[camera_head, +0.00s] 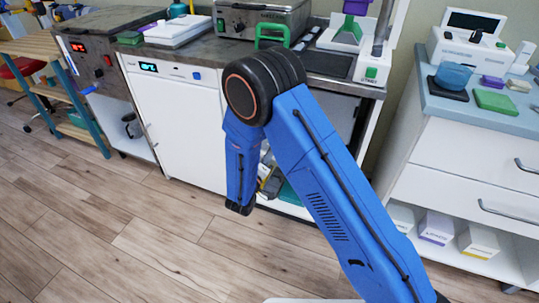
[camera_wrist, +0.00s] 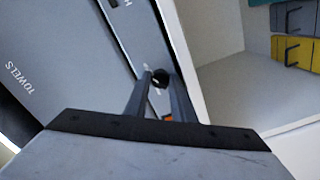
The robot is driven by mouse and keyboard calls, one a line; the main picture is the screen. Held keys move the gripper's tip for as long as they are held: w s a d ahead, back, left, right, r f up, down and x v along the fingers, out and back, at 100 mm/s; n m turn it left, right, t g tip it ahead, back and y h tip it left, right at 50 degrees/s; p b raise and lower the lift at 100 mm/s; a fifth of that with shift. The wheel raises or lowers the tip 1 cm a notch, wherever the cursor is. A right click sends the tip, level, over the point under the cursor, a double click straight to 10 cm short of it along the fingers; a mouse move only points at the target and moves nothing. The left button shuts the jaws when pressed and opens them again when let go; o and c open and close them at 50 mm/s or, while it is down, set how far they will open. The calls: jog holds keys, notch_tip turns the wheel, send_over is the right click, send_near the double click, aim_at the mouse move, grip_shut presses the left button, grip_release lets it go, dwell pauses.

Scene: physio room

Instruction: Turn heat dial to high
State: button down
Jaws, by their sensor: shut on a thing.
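The heat dial (camera_wrist: 160,78), a small dark round knob on a grey panel strip, shows in the wrist view between the tips of my gripper (camera_wrist: 159,82). The two fingers are closed on its sides. White markings lie on the strip, with a letter "H" at the top; I cannot read the dial's setting. A small orange patch shows between the fingers, nearer the palm. In the head view, my blue arm hides the dial and my fingers. The grey panel (camera_wrist: 40,50) marked "TOWELS" is left of the strip.
An open white shelf space (camera_wrist: 215,50) lies right of the strip, holding yellow (camera_wrist: 290,54) and grey boxes. The head view shows a white cabinet (camera_head: 180,120), a steel unit (camera_head: 262,20) on the counter, and a drawer unit (camera_head: 470,170) at right. The wooden floor at front left is clear.

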jog(key=c, duration=1.5)
grip_release()
jog(key=shift+s+a, duration=0.1)
jog(key=v, duration=1.7)
jog(key=shift+s, duration=0.1)
